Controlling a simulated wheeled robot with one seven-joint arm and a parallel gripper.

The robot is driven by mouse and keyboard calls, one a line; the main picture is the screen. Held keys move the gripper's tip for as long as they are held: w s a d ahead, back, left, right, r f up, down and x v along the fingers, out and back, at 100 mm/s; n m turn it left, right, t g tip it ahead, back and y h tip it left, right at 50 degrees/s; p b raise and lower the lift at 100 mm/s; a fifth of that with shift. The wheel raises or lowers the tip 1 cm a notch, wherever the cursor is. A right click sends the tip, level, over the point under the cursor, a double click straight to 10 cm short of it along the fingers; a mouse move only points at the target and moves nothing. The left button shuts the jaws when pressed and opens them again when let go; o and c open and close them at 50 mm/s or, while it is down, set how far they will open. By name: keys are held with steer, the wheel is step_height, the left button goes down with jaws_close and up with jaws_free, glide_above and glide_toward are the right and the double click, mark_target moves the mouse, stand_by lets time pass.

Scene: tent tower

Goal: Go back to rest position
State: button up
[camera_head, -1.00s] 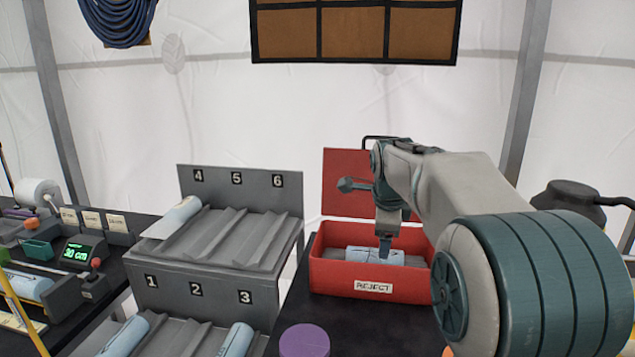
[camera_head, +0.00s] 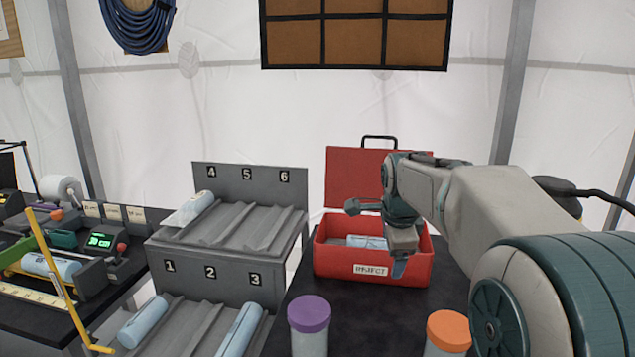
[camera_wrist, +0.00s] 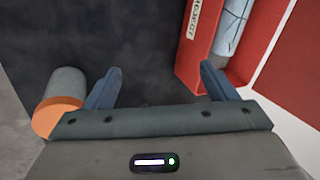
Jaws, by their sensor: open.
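My gripper (camera_head: 399,266) is in front of the red reject box in the head view, with its fingers pointing down. In the wrist view my gripper (camera_wrist: 160,85) has its two blue fingers spread wide with nothing between them, above the dark table top. The red reject box (camera_head: 330,262) has its lid up, and a pale blue roll (camera_head: 366,241) lies inside it. The box wall (camera_wrist: 203,45) and the roll (camera_wrist: 232,28) also show at the upper right of the wrist view.
A purple-capped jar (camera_head: 308,325) and an orange-capped jar (camera_head: 447,332) stand at the table's front; the orange one (camera_wrist: 62,95) is beside the left finger in the wrist view. A grey numbered rack (camera_head: 225,235) with several blue rolls stands left. A cutting station (camera_head: 75,265) is farther left.

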steer(key=s+f+n+g+p, duration=0.1)
steer(key=s+f+n+p, duration=0.1)
steer(key=s+n, duration=0.6)
steer(key=s+f+n+p, duration=0.2)
steer(key=s+f+n, duration=0.3)
steer(key=s, duration=1.4)
steer(key=n, duration=0.4)
steer(key=shift+a+n+g+y, duration=0.3)
steer(key=shift+g, duration=0.1)
steer(key=shift+r, duration=0.1)
